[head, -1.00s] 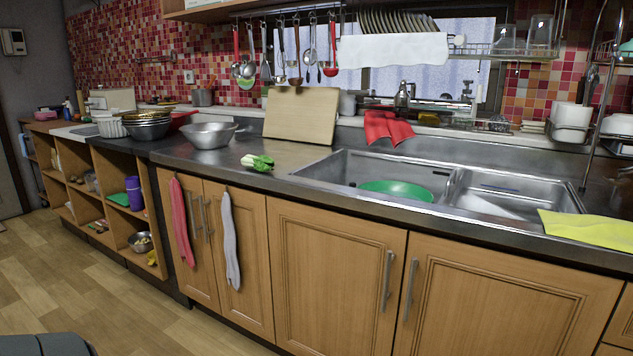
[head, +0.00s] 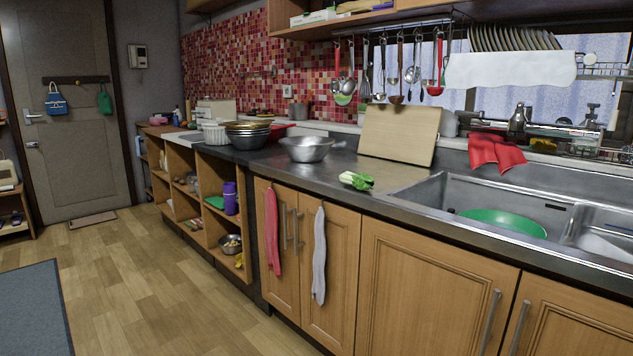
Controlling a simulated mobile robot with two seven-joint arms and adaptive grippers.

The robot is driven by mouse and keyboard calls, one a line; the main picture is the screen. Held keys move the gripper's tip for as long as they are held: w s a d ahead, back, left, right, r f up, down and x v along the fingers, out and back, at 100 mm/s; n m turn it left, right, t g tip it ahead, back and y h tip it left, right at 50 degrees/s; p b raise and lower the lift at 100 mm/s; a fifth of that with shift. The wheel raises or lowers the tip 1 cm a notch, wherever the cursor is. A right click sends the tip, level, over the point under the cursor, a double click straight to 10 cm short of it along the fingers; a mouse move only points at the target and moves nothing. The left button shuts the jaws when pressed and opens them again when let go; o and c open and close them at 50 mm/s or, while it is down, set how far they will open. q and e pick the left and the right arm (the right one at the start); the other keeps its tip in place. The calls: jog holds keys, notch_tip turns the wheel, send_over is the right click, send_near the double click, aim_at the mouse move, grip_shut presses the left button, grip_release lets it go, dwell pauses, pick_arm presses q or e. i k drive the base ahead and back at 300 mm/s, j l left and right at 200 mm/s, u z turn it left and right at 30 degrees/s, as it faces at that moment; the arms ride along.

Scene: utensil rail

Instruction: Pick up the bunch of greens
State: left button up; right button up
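The bunch of greens (head: 356,181) lies on the dark countertop, near its front edge and left of the sink. It has a white stalk end at the left and green leaves at the right. Nothing covers it. Neither of my grippers shows in the head view.
A metal bowl (head: 307,149) stands on the counter behind and left of the greens. A cutting board (head: 399,134) leans at the back. The sink (head: 450,196) holds a green basin (head: 502,222). Cloths hang on the cabinet front (head: 319,255).

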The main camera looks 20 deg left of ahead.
aim_at(361, 181)
jog(key=u, duration=0.55)
jog(key=i+j+z, duration=0.1)
jog(key=z, duration=0.45)
jog(key=i+j+z, duration=0.1)
jog(key=j+z, duration=0.2)
jog(key=j, duration=0.25)
jog(key=j+z, duration=0.3)
jog(key=j, duration=0.25)
jog(key=j+z, duration=0.1)
jog(key=j, duration=1.1)
jog(key=i, duration=0.05)
